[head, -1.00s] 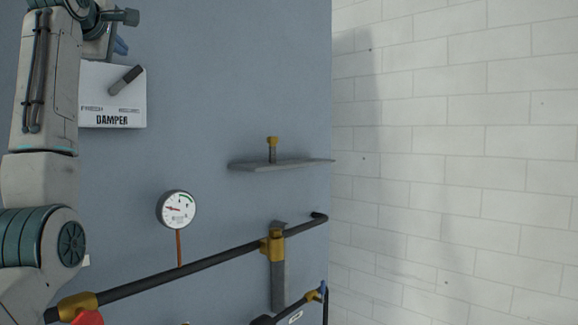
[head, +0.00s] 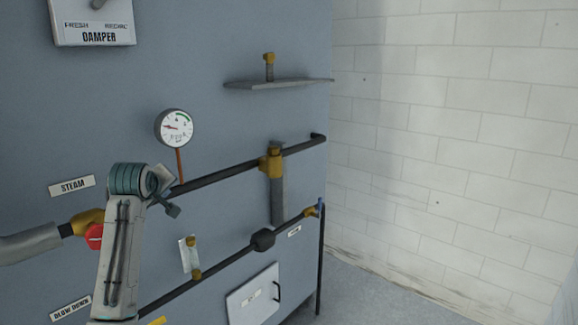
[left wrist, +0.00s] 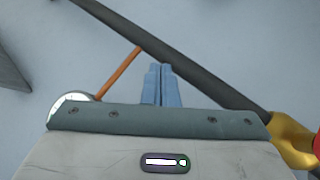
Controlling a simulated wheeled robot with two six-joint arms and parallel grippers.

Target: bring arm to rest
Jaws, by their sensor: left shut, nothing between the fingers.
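My left arm (head: 120,245) rises from the bottom of the head view, bent at a teal joint. My left gripper (head: 162,179) is small there, in front of the black pipe below the gauge, with its fingers not clearly visible. In the left wrist view the blue fingers of my left gripper (left wrist: 161,75) are together and empty. They point toward the black pipe (left wrist: 175,62); I cannot tell whether they touch it. My right gripper is not in view.
A blue-grey machine wall carries a pressure gauge (head: 174,127), a damper panel (head: 95,22), a red-handled valve (head: 95,236), a lower pipe (head: 220,265) and a small shelf (head: 275,84). A white brick wall (head: 450,130) stands right. Some floor (head: 370,295) is clear.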

